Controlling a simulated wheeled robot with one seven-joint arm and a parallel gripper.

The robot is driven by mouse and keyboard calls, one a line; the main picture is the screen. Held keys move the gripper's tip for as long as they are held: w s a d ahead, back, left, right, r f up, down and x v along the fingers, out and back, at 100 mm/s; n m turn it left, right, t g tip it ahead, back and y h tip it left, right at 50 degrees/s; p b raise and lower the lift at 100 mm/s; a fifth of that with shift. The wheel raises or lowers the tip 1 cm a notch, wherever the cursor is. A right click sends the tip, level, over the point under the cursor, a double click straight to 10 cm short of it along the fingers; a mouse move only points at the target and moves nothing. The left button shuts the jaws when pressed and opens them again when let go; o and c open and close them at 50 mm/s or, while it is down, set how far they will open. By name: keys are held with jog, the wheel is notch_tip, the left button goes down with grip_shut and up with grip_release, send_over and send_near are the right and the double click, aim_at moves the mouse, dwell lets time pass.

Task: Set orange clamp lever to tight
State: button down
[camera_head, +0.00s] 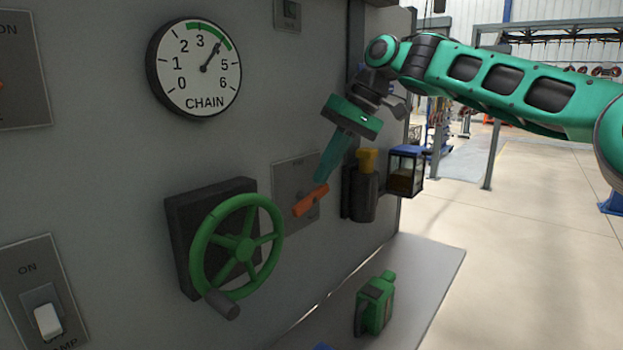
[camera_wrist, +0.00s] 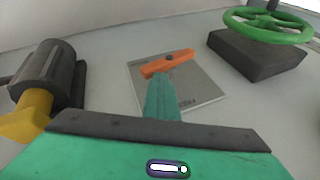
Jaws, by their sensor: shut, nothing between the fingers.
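The orange clamp lever (camera_head: 310,201) is on a grey plate (camera_head: 290,170) on the wall panel, right of the green handwheel. In the head view it slants, with its right end higher. It also shows in the wrist view (camera_wrist: 168,63), lying across the plate (camera_wrist: 200,90). My gripper (camera_head: 322,178) is shut and empty, with its green fingers pointing down at the lever. In the wrist view its fingertips (camera_wrist: 160,78) are right by the lever's middle; I cannot tell whether they touch it.
The green handwheel (camera_head: 238,246) stands out from the panel left of the lever. A dark cylinder with a yellow top (camera_head: 366,161) and a small lantern-like box (camera_head: 405,171) are to the right. A green device (camera_head: 375,304) stands on the ledge below. The CHAIN gauge (camera_head: 194,67) is above.

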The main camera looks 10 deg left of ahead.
jog(key=shift+w+d+f, duration=0.4)
jog(key=shift+w+f, duration=0.2)
jog(key=shift+w, duration=0.05)
jog(key=shift+w+d+f, duration=0.2)
jog(key=shift+d+f, duration=0.1)
jog(key=shift+f, duration=0.3)
jog(key=shift+d, duration=0.1)
jog(key=shift+r, duration=0.1)
send_near(328, 187)
notch_tip(328, 187, up, 2)
jog(key=shift+w+d+r, duration=0.15)
jog(key=shift+w+r, duration=0.05)
jog(key=shift+r, duration=0.2)
jog(key=shift+w+d+r, duration=0.15)
jog(key=shift+w+r, duration=0.05)
jog(key=shift+r, duration=0.2)
